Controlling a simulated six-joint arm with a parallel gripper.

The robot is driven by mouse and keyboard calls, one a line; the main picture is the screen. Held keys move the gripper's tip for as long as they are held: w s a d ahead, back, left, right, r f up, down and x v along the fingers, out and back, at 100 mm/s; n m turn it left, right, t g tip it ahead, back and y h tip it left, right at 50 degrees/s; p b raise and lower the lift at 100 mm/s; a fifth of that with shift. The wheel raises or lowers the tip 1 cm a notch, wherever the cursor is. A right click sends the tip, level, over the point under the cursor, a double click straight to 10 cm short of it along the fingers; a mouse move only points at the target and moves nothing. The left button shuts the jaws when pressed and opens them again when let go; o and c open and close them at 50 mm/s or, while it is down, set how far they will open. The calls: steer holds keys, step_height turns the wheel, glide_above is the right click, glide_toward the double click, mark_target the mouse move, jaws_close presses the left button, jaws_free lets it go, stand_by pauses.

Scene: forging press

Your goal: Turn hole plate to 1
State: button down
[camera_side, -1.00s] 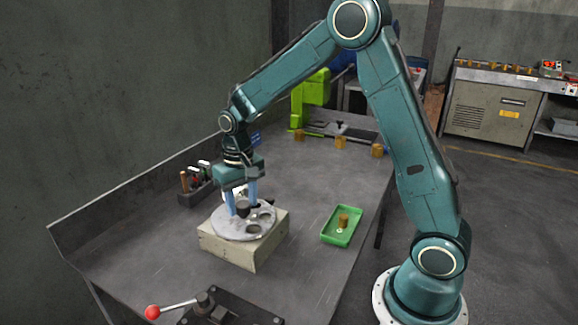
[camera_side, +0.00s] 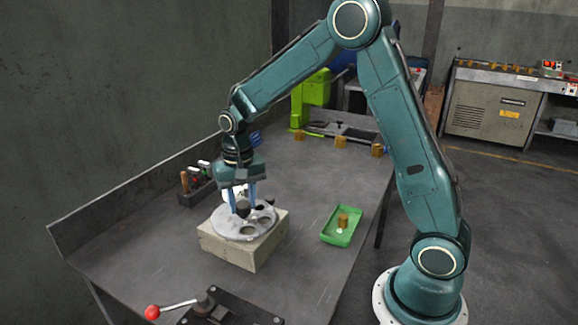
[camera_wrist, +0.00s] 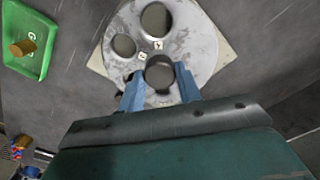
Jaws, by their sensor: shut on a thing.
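The hole plate (camera_side: 228,228) is a round, worn grey disc with several holes of different sizes. It lies flat on a pale square block (camera_side: 232,255). In the wrist view the hole plate (camera_wrist: 195,50) shows small white number labels, one of which looks like a 4 (camera_wrist: 158,44); the others are hard to read. My gripper (camera_side: 243,208) points down over the plate, its two blue fingers around a dark knob-like part on it. In the wrist view my gripper (camera_wrist: 158,88) has one finger on each side of a dark round part, and is shut on the plate.
A green tray (camera_side: 336,240) with a brass cylinder (camera_side: 343,220) stands to the right. A tool rack (camera_side: 195,187) is behind on the left. A red-knobbed lever (camera_side: 152,312) is at the front. A green press (camera_side: 312,95) and brass pieces (camera_side: 378,150) stand at the back.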

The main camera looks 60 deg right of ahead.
mark_target(243, 204)
steer(key=m, duration=0.4)
steer(key=shift+m, duration=2.6)
steer(key=c, duration=1)
jaws_free()
steer(key=shift+o, duration=0.2)
step_height(243, 204, up, 14)
